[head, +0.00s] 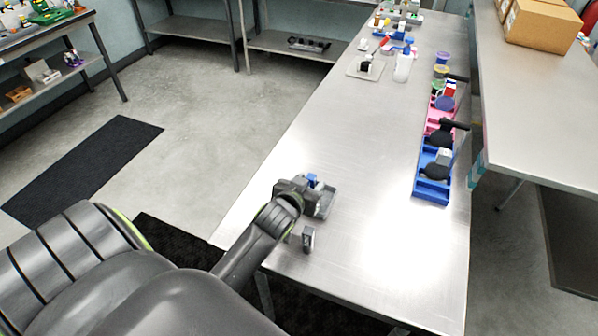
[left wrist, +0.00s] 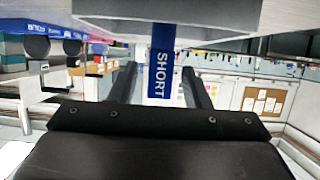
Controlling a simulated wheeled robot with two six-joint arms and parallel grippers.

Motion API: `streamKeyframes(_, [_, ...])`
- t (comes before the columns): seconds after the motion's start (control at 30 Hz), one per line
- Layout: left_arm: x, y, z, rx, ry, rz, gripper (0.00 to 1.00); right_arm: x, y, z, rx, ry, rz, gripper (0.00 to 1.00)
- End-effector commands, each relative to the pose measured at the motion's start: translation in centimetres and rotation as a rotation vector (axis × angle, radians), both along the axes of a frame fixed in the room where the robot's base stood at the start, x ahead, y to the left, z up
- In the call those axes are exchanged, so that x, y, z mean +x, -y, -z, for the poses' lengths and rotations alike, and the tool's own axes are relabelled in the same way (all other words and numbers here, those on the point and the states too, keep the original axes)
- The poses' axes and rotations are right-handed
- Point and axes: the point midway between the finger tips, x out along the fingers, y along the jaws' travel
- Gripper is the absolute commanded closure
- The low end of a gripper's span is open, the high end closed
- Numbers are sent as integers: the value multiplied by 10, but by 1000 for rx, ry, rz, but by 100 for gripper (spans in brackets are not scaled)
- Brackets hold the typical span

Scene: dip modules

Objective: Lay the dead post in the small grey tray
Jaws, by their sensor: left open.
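The small grey tray (head: 325,204) lies on the metal table in the head view, just right of my left gripper (head: 300,188). A small blue piece (head: 312,179) shows at the tray's far side, beside the gripper. In the left wrist view a blue post or strip lettered SHORT (left wrist: 161,62) lies between the two fingers of my left gripper (left wrist: 160,88). The fingers stand apart with gaps on both sides of it. A grey slab (left wrist: 205,14) crosses the top there, touching the blue strip. Whether the blue strip is the dead post I cannot tell. My right gripper is not seen.
A small grey block (head: 308,238) stands on the table nearer than the tray. Blue bins (head: 433,190) and a pink bin (head: 438,120) line the right edge, holding black and white parts. A white cup (head: 402,68) stands farther back. The table's middle is clear.

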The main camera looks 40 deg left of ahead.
Motion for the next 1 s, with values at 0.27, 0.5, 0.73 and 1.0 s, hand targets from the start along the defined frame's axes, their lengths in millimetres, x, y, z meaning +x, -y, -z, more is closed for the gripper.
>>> streamKeyframes(0.27, [-42,9,-15,-4,1,-1,57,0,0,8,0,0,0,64])
streamKeyframes(0.5, [-78,16,-30,-2,0,-2,57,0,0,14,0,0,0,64])
streamKeyframes(0.73, [-99,20,-39,-3,1,-1,57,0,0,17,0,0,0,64])
streamKeyframes(1.0, [-102,21,-42,-1,0,0,57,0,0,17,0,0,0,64])
